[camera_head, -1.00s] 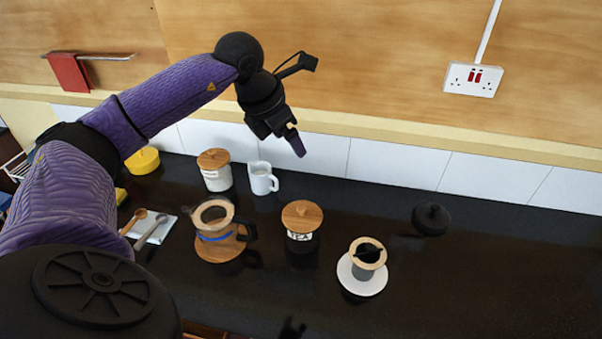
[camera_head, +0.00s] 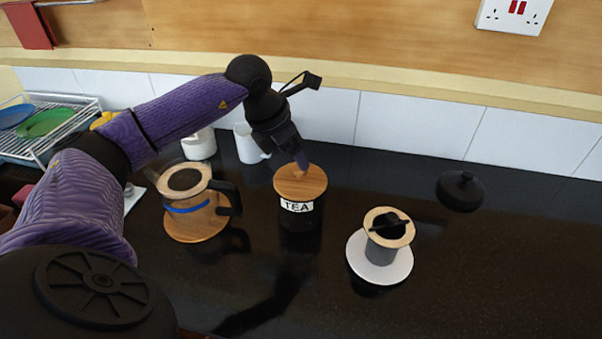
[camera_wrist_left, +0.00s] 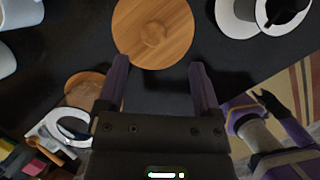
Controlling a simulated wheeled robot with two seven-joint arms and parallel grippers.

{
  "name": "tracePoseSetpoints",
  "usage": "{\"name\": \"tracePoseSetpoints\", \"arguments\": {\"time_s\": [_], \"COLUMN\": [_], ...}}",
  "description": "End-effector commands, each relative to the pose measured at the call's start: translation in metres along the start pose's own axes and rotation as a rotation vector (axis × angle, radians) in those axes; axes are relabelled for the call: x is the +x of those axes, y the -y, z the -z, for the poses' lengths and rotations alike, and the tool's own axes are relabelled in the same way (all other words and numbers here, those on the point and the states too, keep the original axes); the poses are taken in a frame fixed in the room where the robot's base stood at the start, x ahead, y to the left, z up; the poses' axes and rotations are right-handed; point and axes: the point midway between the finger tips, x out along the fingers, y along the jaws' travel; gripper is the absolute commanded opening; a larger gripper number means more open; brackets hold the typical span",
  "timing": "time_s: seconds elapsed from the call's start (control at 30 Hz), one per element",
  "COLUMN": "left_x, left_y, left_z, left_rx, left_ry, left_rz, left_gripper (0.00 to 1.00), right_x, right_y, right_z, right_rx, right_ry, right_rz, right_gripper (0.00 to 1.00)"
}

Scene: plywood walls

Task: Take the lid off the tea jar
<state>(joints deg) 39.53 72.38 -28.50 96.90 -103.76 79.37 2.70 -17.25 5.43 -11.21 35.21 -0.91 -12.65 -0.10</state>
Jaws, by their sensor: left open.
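The tea jar (camera_head: 298,214) is dark with a white TEA label and stands upright on the black counter. Its round wooden lid (camera_head: 301,182) sits on top. The lid, with a small round knob in its middle, also shows in the left wrist view (camera_wrist_left: 172,50). My left gripper (camera_head: 304,165) is at the far side of the lid, just above it. In the left wrist view its two fingers (camera_wrist_left: 158,75) are apart with nothing between them, and the lid's knob lies ahead of the fingertips. My right gripper does not show clearly in the head view.
A glass coffee pot (camera_head: 190,196) on a wooden base stands left of the jar. A grey cup with a wooden rim (camera_head: 383,250) on a white saucer (camera_head: 356,262) stands right. A black lid (camera_head: 460,190) lies farther right. White mugs stand behind.

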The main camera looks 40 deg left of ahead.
Motion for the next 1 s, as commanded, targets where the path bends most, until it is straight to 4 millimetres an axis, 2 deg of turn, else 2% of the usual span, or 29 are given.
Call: {"name": "tracePoseSetpoints", "arguments": {"time_s": [0.33, 0.43, 0.6, 0.67, 1.0], "left_x": [0.06, 0.068, 0.067, 0.067, 0.067], "left_y": [-0.008, -0.008, -0.008, -0.008, -0.008], "left_z": [-0.003, -0.003, -0.003, -0.003, -0.003], "left_rx": [-0.001, 0.0, 0.001, 0.001, 0.0], "left_ry": [0.0, 0.001, 0.001, 0.001, 0.001], "left_rz": [0.002, -0.001, -0.002, -0.002, -0.002], "left_gripper": [0.84, 0.84, 0.84, 0.73, 0.01], "right_x": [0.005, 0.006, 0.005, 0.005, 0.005], "right_y": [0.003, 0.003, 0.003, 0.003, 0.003], "right_z": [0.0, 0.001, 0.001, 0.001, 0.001], "right_rx": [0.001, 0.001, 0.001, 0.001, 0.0], "right_ry": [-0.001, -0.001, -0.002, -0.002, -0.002], "right_rz": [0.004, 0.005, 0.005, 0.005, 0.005], "right_gripper": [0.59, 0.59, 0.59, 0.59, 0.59]}}
